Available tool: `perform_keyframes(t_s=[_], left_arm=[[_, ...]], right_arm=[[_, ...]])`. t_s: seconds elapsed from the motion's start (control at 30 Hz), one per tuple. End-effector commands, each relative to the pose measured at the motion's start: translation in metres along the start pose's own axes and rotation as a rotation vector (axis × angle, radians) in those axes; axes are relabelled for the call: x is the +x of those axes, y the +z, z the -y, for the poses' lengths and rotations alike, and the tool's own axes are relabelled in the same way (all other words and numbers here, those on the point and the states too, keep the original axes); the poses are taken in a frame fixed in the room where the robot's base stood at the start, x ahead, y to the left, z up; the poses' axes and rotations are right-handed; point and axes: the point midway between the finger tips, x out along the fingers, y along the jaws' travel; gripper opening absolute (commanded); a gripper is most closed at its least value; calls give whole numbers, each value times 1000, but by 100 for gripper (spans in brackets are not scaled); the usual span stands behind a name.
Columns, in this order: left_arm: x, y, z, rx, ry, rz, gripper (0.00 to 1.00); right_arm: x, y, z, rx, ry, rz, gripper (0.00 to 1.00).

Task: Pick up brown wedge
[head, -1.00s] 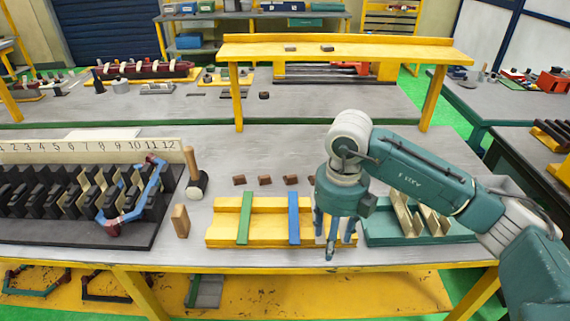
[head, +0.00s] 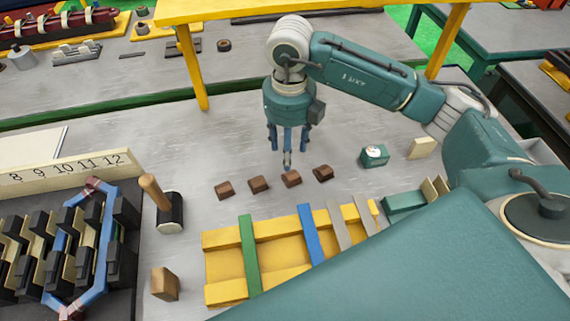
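Several small brown wedges lie in a row on the grey bench behind the yellow fixture: a leftmost wedge (head: 225,190), a second wedge (head: 259,184), a third wedge (head: 291,179) and a rightmost wedge (head: 323,173). My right gripper (head: 288,148) points down just above and behind the third wedge. Its fingers are spread apart with nothing between them, and its front fingertip overlaps the wedge's upper edge in the picture. I cannot tell whether it touches. My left gripper is out of view.
The yellow fixture (head: 225,291) holds green, blue and grey strips in front of the wedges. A mallet (head: 170,212) and a wooden block (head: 165,284) are left of it. A teal block (head: 374,156) and a beige block (head: 421,148) stand to the right.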

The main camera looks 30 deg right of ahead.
Motion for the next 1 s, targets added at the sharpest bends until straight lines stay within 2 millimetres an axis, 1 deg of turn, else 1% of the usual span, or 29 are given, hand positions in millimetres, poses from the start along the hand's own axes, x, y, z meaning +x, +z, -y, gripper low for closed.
perform_keyframes(t_s=[0.03, 0.1, 0.2, 0.3, 0.37, 0.47, 0.57, 0.7, 0.8, 1.0], left_arm=[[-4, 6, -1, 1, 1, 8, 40], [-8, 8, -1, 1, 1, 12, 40], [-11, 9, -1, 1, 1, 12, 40], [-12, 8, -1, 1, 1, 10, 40], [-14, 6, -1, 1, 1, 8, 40], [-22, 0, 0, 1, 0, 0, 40], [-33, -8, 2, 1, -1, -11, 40], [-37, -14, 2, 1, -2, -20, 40], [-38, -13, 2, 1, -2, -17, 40], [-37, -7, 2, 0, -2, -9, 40]], right_arm=[[8, -2, 1, 1, -2, -5, 48], [19, -2, 1, 1, -2, -5, 48], [33, -1, 1, 2, -1, -3, 48], [42, -1, 1, 0, -1, -2, 48], [45, -1, 2, 0, -1, -1, 48], [54, -3, 5, 2, -2, -5, 48], [68, -4, 9, 2, -3, -6, 48], [88, -3, 8, 1, -2, -3, 48], [95, -3, 8, 0, -1, -1, 48], [96, -2, 8, 0, -1, 0, 48]])
